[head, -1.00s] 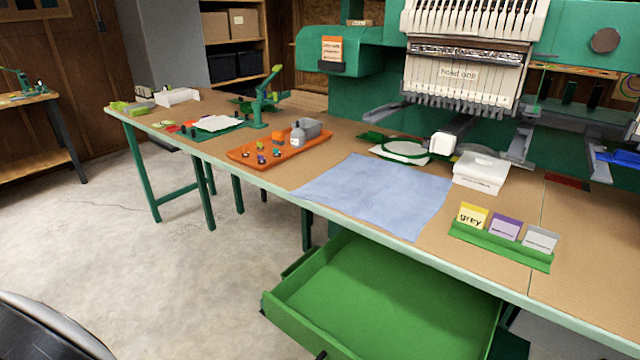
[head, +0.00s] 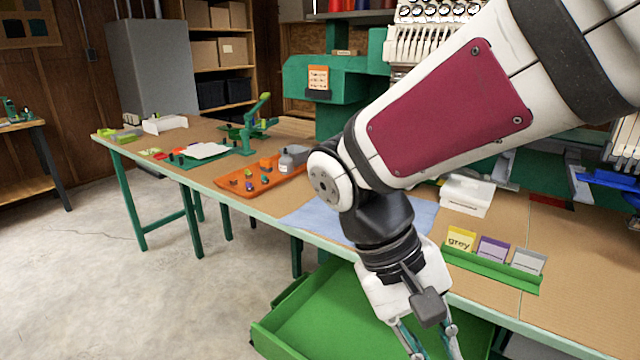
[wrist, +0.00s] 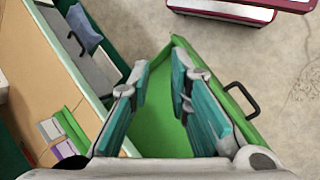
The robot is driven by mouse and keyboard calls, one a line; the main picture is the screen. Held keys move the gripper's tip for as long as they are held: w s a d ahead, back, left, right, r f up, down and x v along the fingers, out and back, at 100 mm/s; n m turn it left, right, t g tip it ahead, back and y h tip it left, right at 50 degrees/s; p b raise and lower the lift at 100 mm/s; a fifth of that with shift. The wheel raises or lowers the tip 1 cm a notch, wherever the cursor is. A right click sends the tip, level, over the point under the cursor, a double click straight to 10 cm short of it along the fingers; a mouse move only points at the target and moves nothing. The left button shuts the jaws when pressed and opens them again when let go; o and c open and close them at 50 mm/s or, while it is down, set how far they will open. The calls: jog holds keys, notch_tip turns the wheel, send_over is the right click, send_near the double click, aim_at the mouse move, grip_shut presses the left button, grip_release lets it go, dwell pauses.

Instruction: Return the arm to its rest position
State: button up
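My gripper (wrist: 163,80) is open, with its two fingers apart and only the green drawer floor showing between them. In the head view my gripper (head: 431,342) points down at the bottom edge, over the open green drawer (head: 290,328) and in front of the table. My arm reaches in from the upper right and covers part of the table and machine. The drawer also shows below the fingers in the wrist view (wrist: 162,138); the part of its floor that I see is bare. The fingertips are partly cut off in the head view.
The table (head: 510,225) carries an orange tray (head: 237,192), a blue cloth (head: 312,219), a white box (head: 466,196) and a green card holder (head: 490,268). The embroidery machine (head: 345,85) stands behind. The drawer handle (wrist: 243,100) sticks out over open floor.

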jog(key=s+d+r+m+t+y, duration=0.1)
jog(key=s+d+t+y, duration=0.15)
jog(key=s, duration=0.35)
jog(key=s+d+r+m+t+y, duration=0.1)
jog(key=s+d+r+y, duration=0.1)
jog(key=s+d+y, duration=0.3)
notch_tip(320, 180, up, 20)
jog(key=a+t+h+p, duration=0.1)
jog(key=t+h+p, duration=0.1)
jog(key=p, duration=1.7)
jog(key=shift+s+a+t, duration=0.2)
jog(key=shift+a+t, duration=0.1)
jog(key=shift+t, duration=0.45)
